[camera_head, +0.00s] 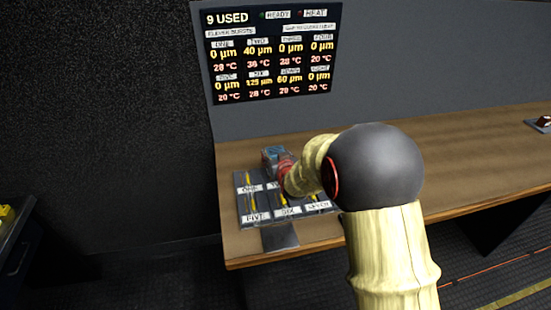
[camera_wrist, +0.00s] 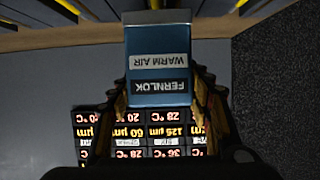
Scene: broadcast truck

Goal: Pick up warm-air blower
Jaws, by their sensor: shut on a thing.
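The warm-air blower (camera_wrist: 158,65) is a blue-grey box with labels reading WARM AIR and FERNLOK, upside down in the wrist view. My gripper (camera_wrist: 160,98) has its fingers on both sides of it and is shut on it. In the head view the blower (camera_head: 272,156) shows small at the tip of my gripper (camera_head: 281,167), over the back of a labelled tray. I cannot tell whether it is clear of the surface below. My cream arm hides the tray's right part.
The dark tray (camera_head: 244,207) has labelled slots with yellow pieces and lies on a wooden bench (camera_head: 470,150). A display panel (camera_head: 272,55) with readings stands behind it. A small device (camera_head: 541,122) sits at the far right. The bench between is mostly clear.

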